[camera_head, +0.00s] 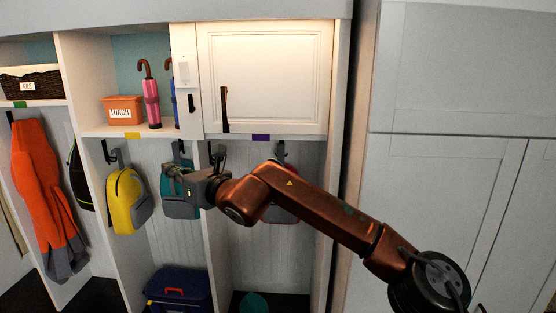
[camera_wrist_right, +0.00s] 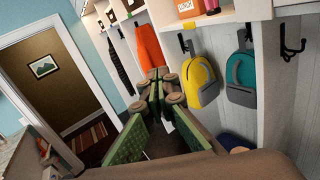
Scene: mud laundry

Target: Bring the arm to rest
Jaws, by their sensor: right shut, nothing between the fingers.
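My right arm comes in from the lower right of the head view and reaches left across the front of the cubbies. My right gripper (camera_head: 172,180) is at its far end, in front of the teal backpack (camera_head: 183,205) and partly hiding it. In the wrist view the fingers of the right gripper (camera_wrist_right: 158,78) are together, with nothing held between them. The teal backpack (camera_wrist_right: 241,75) hangs clear of the fingers there. My left gripper is in neither view.
A yellow backpack (camera_head: 126,203) hangs just left of the gripper. An orange jacket (camera_head: 42,190) hangs farther left. A shelf holds an orange lunch bin (camera_head: 122,111) and a pink umbrella (camera_head: 151,103). A closed white cabinet door (camera_head: 270,75) is above the arm. A blue box (camera_head: 180,291) sits below.

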